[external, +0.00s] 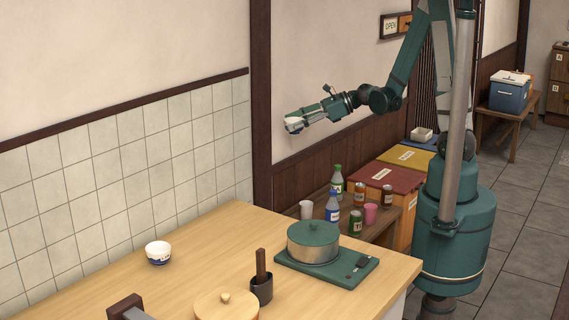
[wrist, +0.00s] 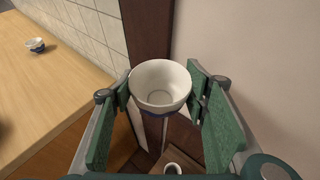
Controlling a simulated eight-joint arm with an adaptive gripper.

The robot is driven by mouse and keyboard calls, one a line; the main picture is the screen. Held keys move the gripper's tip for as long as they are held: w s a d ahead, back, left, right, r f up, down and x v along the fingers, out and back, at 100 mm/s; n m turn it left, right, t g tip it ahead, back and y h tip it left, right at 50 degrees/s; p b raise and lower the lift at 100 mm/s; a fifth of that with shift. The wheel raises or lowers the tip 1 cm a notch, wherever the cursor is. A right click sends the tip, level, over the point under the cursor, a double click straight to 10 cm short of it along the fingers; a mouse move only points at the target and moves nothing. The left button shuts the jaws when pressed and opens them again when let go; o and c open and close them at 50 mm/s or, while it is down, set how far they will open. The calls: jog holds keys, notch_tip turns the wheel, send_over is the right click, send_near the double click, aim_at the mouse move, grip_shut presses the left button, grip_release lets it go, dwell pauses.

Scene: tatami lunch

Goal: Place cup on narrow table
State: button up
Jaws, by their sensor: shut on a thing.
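My gripper (external: 304,118) is shut on a white cup with a blue lower part (wrist: 160,84). The held cup (external: 293,124) is in the air before the wall, its open mouth showing in the wrist view. A narrow dark wooden table (external: 383,232) stands low beside the counter, below and to the right of my gripper in the external view. It bears several bottles, cans and cups. A similar blue-and-white cup (external: 158,253) stands on the counter, also in the wrist view (wrist: 36,45).
A white cup (external: 306,209) stands at the narrow table's left end. Colored boxes (external: 385,178) stand behind the table.

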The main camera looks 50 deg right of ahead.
jog(key=s+a+f+n+g+y+b, duration=0.1)
jog(key=a+f+n+g+y+b, duration=0.15)
jog(key=a, duration=1.15)
jog(key=s+a+f+n+g+y+b, duration=0.1)
jog(key=a+n+g, duration=0.2)
jog(key=a, duration=1)
jog(key=s+a+f+n+g+y+b, duration=0.1)
jog(key=a+n+g+y+b, duration=0.15)
jog(key=a, duration=1.15)
jog(key=s+a+f+n+g+h+b, duration=0.1)
jog(key=s+a+f+n+g, duration=0.1)
jog(key=s+a, duration=0.9)
jog(key=s+a+f+n+g+b, duration=0.2)
jog(key=s+a, duration=0.9)
jog(key=a, duration=0.8)
jog(key=f+n+g, duration=0.1)
jog(key=n+g, duration=0.1)
jog(key=g, duration=0.1)
jog(key=shift+s+n+g+h, duration=0.15)
jog(key=shift+n+g+h, duration=0.15)
jog(key=shift+g+h, duration=0.1)
jog(key=shift+f+b, duration=0.1)
jog(key=shift+b, duration=0.2)
jog(key=shift+f+b, duration=0.6)
jog(key=shift+f, duration=1.8)
jog(key=shift+f+b, duration=0.7)
jog(key=shift+f, duration=1.65)
jog(key=shift+f, duration=0.15)
